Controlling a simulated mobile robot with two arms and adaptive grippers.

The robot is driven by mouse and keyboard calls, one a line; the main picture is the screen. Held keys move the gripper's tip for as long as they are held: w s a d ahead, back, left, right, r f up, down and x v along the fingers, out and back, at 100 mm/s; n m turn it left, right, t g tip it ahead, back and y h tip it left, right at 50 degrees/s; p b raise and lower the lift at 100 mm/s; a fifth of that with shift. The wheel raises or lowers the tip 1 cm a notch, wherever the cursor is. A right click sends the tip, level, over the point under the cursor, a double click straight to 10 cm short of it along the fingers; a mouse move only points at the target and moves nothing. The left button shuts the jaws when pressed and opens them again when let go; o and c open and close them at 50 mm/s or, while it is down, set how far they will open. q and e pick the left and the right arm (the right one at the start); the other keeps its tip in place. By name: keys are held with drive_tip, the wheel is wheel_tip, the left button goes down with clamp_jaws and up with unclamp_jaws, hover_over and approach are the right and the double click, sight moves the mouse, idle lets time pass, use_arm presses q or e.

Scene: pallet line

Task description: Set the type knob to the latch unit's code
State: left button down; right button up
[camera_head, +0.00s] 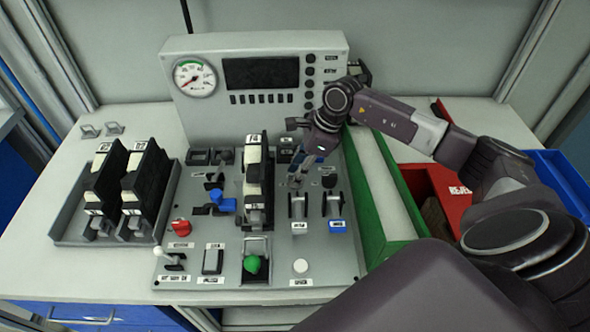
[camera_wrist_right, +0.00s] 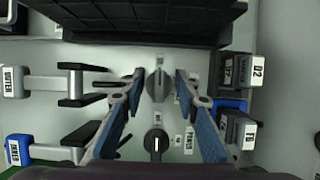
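In the right wrist view, a grey knob (camera_wrist_right: 158,85) with a pointer ridge lies between the fingers of my right gripper (camera_wrist_right: 159,78). The fingers are open, with a gap on each side of the knob. A black knob (camera_wrist_right: 157,142) with a white mark is just below it. I cannot read which label says type. In the head view my right gripper (camera_head: 298,178) reaches down to the panel, right of the black and white latch unit (camera_head: 257,180). The unit's code label (camera_head: 253,140) is too small to read surely. My left gripper is not in view.
Two lever clamps stand close by, one with a white label (camera_head: 299,227), one with a blue label (camera_head: 337,226). Two similar units stand in a tray (camera_head: 72,232) at left. A green-edged bin (camera_head: 378,190) and red bin (camera_head: 452,190) are at right. A gauge console (camera_head: 262,105) stands behind.

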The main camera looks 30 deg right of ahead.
drive_tip(key=shift+f, duration=0.15)
drive_tip(key=shift+c, duration=0.3)
clamp_jaws()
